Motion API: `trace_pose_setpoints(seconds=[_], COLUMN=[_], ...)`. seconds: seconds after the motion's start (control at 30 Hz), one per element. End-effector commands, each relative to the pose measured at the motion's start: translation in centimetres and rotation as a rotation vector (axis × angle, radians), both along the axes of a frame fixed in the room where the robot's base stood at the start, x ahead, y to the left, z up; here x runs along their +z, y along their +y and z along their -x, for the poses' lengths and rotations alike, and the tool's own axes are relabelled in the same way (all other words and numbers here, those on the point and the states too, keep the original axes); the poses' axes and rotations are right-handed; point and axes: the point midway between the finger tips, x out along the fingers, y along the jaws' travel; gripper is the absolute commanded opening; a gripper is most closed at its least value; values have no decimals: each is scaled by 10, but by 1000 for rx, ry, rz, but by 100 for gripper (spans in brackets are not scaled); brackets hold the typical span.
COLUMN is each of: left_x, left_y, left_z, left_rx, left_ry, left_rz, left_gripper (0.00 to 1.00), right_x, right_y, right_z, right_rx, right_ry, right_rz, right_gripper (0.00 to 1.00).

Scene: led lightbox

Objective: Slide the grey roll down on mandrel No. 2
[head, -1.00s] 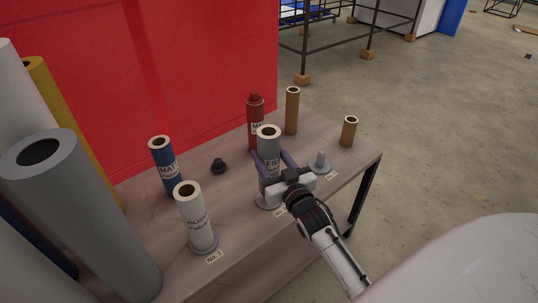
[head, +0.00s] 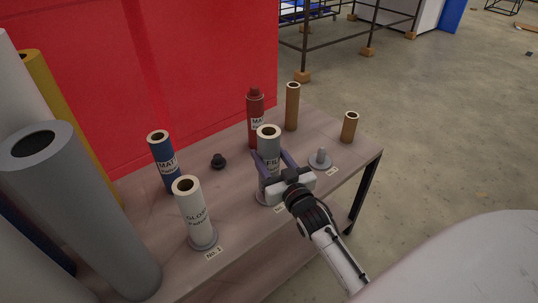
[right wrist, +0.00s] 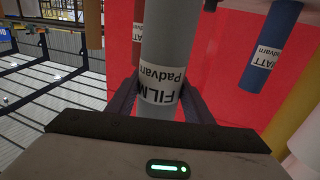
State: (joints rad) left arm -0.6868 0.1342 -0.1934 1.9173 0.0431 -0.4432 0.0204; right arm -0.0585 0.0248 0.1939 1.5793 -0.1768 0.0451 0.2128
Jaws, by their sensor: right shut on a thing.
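The grey roll (head: 268,143) has a white FILM label and stands upright in the middle of the table. It also shows in the right wrist view (right wrist: 168,38), between the purple fingers. My right gripper (head: 271,162) is shut on the roll around its label. A grey disc base (head: 262,199) shows below the roll, with a partly hidden number card beside it. My gripper covers much of the roll's lower part, so I cannot tell whether its bottom touches the base. My left gripper is not in view.
A white GLOSS roll (head: 192,212) stands on the No. 1 base at the left. A bare mandrel (head: 320,157) is at the right.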

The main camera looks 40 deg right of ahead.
Motion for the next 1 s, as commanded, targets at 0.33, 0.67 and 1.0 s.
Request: trace_pose_setpoints(seconds=[0.33, 0.67, 1.0], left_x=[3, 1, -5], left_y=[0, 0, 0], left_z=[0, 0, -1], left_rx=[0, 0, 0], left_ry=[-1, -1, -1], left_rz=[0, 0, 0], left_gripper=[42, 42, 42], right_x=[3, -1, -9], right_y=[0, 0, 0], right_z=[-1, -1, -1], right_rx=[0, 0, 0], right_ry=[-6, -6, -6], right_rz=[1, 1, 1], right_gripper=[10, 10, 10])
